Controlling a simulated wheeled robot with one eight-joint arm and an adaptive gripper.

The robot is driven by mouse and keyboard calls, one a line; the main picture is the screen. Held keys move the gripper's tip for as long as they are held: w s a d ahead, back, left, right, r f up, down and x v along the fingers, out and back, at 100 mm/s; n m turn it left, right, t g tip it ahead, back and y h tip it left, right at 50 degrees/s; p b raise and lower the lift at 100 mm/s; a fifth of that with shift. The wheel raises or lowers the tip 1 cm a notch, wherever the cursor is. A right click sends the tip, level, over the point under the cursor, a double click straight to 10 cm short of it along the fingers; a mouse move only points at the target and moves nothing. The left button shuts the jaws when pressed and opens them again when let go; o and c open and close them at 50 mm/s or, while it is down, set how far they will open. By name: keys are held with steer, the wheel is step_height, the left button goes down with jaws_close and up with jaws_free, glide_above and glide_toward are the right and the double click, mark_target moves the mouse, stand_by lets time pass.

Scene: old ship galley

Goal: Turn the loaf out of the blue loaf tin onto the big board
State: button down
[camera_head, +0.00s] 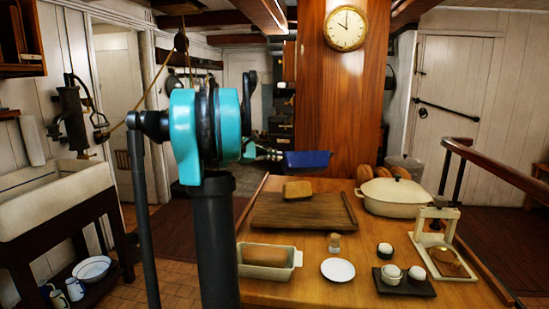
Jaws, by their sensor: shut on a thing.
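The blue loaf tin (308,160) is held in the air above the big board (275,215). My gripper (277,154) is shut on the tin's left end; my own arm partly hides the grip. A brown loaf (298,190) sits on the back part of the board, below the tin and apart from it. I cannot see into the tin, and which way its opening faces is hard to tell.
A cream tin (296,262) with another loaf stands at the table's front left. The board's front is clear.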

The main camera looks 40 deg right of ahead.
steer(key=m+h, duration=0.1)
steer(key=m, duration=0.1)
steer(key=s+a+r+m+h, duration=0.1)
steer(key=m, duration=0.1)
steer(key=s+m+t+h, duration=0.1)
steer(key=m, duration=0.1)
steer(key=shift+s+a+r, duration=0.1)
steer(key=shift+a+r, duration=0.1)
steer(key=shift+r, duration=0.2)
steer(key=s+a+f+m+g, duration=0.25)
steer(key=a+f+g, duration=0.25)
steer(key=a+f, duration=1.15)
steer(key=shift+m, duration=0.45)
steer(key=shift+w+a+f, duration=0.15)
steer(key=shift+a+f, duration=0.15)
steer(key=shift+f, duration=0.75)
steer(key=shift+w+a+f, duration=0.2)
steer(key=shift+a+f, duration=0.15)
steer(key=shift+f, duration=0.65)
steer(key=shift+w+a+f, duration=0.15)
steer(key=shift+a+f, duration=0.15)
steer(key=shift+f, duration=0.75)
steer(key=shift+r, duration=0.1)
